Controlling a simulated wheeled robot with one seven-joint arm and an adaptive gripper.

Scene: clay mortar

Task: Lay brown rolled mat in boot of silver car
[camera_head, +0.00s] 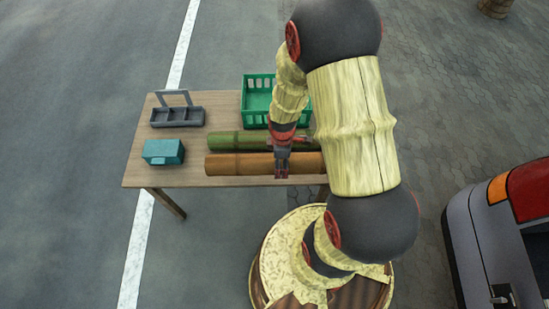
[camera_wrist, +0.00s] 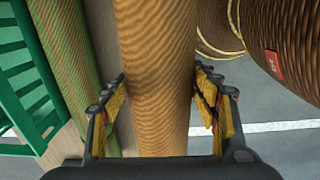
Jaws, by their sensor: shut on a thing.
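The brown rolled mat (camera_head: 240,164) lies along the near edge of the wooden table, in front of a green rolled mat (camera_head: 232,141). My gripper (camera_head: 282,172) is at the brown mat's right part, reaching down from above. In the wrist view the brown rolled mat (camera_wrist: 157,75) runs between the two fingers of my gripper (camera_wrist: 160,100), which are shut around it. Whether the mat is lifted off the table cannot be told. The silver car (camera_head: 480,245) stands at the lower right, only partly in view, with a red and orange tail light; its boot's inside is mostly out of view.
The table (camera_head: 140,168) also holds a grey compartment caddy (camera_head: 178,116), a teal box (camera_head: 163,152) and a green crate (camera_head: 256,97), which also shows in the wrist view (camera_wrist: 25,85). Open pavement lies between table and car.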

